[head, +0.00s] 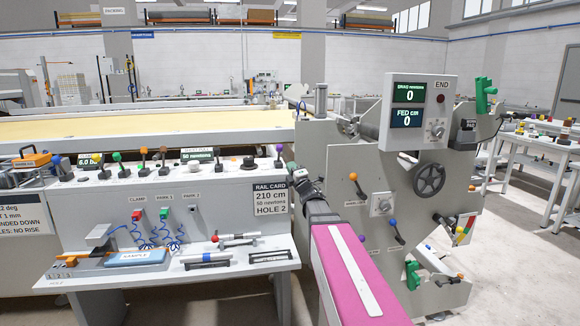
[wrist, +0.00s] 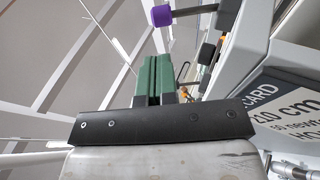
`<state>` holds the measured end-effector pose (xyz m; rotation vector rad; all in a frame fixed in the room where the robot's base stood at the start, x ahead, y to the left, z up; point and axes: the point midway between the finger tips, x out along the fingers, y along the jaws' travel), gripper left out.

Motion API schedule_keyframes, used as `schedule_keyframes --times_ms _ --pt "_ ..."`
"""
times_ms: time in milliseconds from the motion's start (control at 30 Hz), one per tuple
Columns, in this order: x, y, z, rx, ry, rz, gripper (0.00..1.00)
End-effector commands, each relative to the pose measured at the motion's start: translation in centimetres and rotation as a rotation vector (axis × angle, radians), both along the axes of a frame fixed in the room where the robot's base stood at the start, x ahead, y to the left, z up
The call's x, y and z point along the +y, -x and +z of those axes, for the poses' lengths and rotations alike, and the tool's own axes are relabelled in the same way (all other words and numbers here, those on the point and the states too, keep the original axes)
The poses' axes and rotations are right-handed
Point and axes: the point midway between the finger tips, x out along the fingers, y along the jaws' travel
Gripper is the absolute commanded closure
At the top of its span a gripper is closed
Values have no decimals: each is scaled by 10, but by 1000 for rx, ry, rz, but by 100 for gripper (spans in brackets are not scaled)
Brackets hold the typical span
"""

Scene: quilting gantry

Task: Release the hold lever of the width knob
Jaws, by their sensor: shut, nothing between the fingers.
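My gripper (head: 297,174) is at the right end of the long machine's front in the head view, with my magenta arm link below it. In the wrist view the green fingers (wrist: 154,75) are together with nothing between them. A lever with a purple ball (head: 279,149) stands just behind the gripper; a purple-ended lever (wrist: 162,15) shows at the top of the wrist view. On the END panel, a dial knob (head: 382,205) has an orange-ball lever (head: 353,177) above it and a blue-ball lever (head: 394,225) below it. No label tells which is the width knob or its hold lever.
A rail card (head: 270,199) reads 210 cm, 50 newtons, HOLE 2. A handwheel (head: 429,179) and a display box (head: 408,105) are on the END unit. A row of coloured levers lines the machine top. A shelf (head: 190,271) holds tools. Floor shows at the far right.

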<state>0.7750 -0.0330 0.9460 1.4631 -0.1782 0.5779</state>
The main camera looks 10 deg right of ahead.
Motion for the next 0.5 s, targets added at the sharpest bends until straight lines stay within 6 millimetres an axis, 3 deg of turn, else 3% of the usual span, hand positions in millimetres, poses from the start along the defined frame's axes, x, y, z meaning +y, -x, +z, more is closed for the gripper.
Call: schedule_keyframes --times_ms 500 --pt "20 -70 36 0 -1 0 100"
